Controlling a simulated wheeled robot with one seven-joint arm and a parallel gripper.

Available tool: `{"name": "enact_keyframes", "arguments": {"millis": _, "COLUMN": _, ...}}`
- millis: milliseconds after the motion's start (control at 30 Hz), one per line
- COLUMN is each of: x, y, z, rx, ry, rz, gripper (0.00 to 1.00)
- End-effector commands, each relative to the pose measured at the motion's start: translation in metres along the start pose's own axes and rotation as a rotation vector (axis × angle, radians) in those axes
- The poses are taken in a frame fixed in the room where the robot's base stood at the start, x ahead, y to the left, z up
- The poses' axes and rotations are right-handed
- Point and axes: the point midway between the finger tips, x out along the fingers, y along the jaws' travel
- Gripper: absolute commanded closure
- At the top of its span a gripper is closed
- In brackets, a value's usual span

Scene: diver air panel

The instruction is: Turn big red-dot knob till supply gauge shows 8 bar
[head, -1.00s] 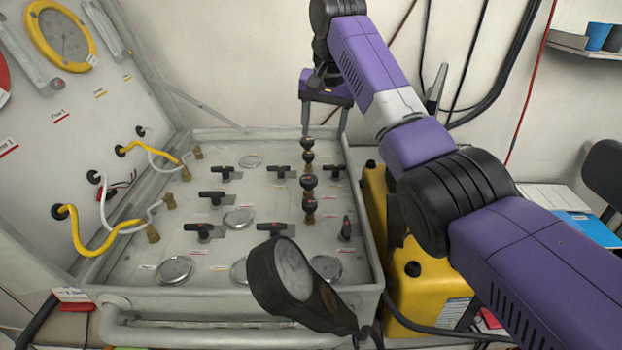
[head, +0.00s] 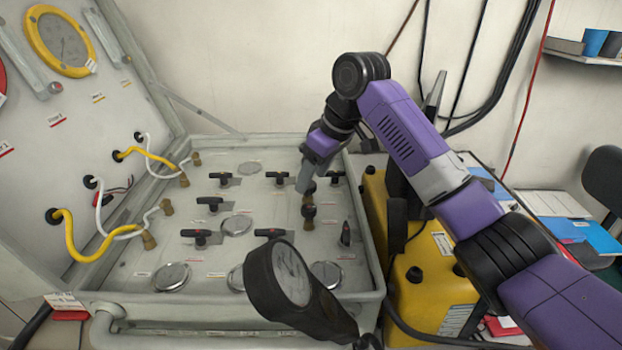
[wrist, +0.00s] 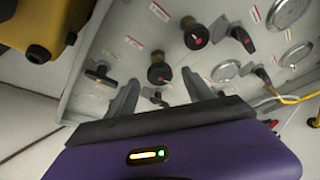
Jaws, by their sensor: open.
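Two dark round knobs with red marks show in the wrist view: one (wrist: 160,73) lies in line between my fingertips, the other (wrist: 195,36) is farther up and right. In the head view they stand in a column, the upper one (head: 309,187) at my fingertips and partly hidden, the nearer one (head: 308,211) clear. I cannot tell which is the big one. My gripper (head: 305,187) is open and points down over the upper knob; contact cannot be told. A yellow-rimmed gauge (head: 60,41) is on the upright lid; its reading, and which gauge is the supply, are unreadable.
Black lever handles (head: 200,237) and round gauges (head: 171,277) surround the knobs on the panel. A dark gauge on a stalk (head: 290,272) rises in front. Yellow and white hoses (head: 85,240) are at left. A yellow case (head: 430,290) stands close at right.

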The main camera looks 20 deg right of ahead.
Motion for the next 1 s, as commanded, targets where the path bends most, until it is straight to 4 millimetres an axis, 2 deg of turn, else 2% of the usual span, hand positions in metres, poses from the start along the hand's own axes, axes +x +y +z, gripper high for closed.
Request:
{"name": "enact_keyframes", "arguments": {"millis": 200, "x": 0.018, "y": 0.000, "z": 0.000, "rx": 0.001, "ry": 0.001, "rz": 0.001, "gripper": 0.40}}
{"name": "enact_keyframes", "arguments": {"millis": 500, "x": 0.020, "y": 0.000, "z": 0.000, "rx": 0.001, "ry": 0.001, "rz": 0.001, "gripper": 0.42}}
{"name": "enact_keyframes", "arguments": {"millis": 800, "x": 0.019, "y": 0.000, "z": 0.000, "rx": 0.001, "ry": 0.001, "rz": 0.001, "gripper": 1.00}}
{"name": "enact_keyframes", "arguments": {"millis": 1000, "x": 0.017, "y": -0.002, "z": -0.002, "rx": 0.060, "ry": 0.000, "rz": 0.024, "gripper": 1.00}}
